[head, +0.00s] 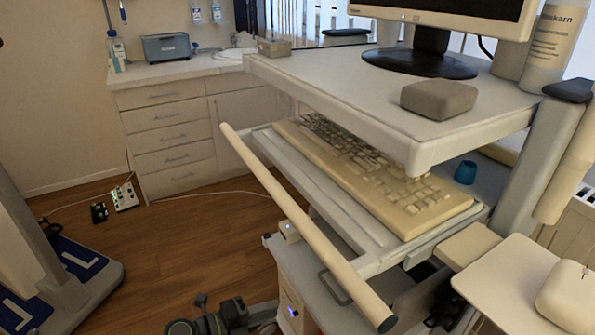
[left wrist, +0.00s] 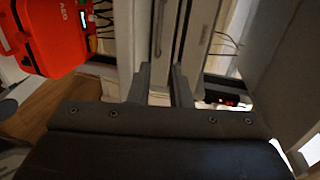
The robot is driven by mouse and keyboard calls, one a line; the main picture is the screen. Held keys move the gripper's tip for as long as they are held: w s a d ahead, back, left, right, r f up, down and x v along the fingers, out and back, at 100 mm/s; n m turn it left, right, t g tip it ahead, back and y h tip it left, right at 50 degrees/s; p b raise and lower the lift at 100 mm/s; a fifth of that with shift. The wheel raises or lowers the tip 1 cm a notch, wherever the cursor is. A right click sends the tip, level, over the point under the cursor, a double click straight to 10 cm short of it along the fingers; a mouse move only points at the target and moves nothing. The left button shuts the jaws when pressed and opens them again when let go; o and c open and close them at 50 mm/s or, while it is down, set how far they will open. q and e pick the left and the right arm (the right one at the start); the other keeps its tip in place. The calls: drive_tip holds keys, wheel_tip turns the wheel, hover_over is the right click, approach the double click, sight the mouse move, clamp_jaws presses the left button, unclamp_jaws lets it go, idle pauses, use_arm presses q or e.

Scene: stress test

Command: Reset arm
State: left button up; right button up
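My left gripper (left wrist: 161,76) shows in the left wrist view with its two dark fingers apart and nothing visible between them. White and grey upright panels (left wrist: 190,40) stand beyond the fingertips; whether they touch is unclear. In the head view my left gripper (head: 262,315) is low at the bottom edge, beside the lower part of the cart, small and partly cut off. My right gripper is not in either view.
The cart has a top shelf (head: 345,85), a keyboard (head: 375,170) on a tray and a long handle bar (head: 300,225). A red AED case (left wrist: 50,35) is at left in the wrist view. Open wooden floor (head: 180,235) lies left of the cart.

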use_arm(q)
drive_tip(key=a+f+n+t+y, duration=0.8)
drive_tip(key=a+n, duration=0.4)
drive_tip(key=n, duration=0.3)
drive_tip(key=s+a+f+n+g+y, duration=0.3)
drive_tip(key=s+a+f+n, duration=0.1)
drive_tip(key=s+f, duration=0.25)
drive_tip(key=s+a+f+n+g+y, duration=0.3)
drive_tip(key=s+a+f+n+y, duration=0.15)
drive_tip(key=f, duration=0.35)
drive_tip(key=s+f+n+g+h, duration=0.1)
drive_tip(key=s+f+n+g, duration=0.4)
drive_tip(key=s, duration=0.6)
drive_tip(key=s+f+n+g, duration=0.1)
drive_tip(key=s+f+g, duration=0.3)
drive_tip(key=s+f, duration=0.5)
drive_tip(key=s+r+p, duration=0.8)
drive_tip(key=s+p, duration=0.3)
drive_tip(key=p, duration=0.2)
drive_tip(key=shift+d+r+g, duration=0.2)
drive_tip(key=shift+d+g, duration=0.1)
drive_tip(key=shift+d, duration=0.15)
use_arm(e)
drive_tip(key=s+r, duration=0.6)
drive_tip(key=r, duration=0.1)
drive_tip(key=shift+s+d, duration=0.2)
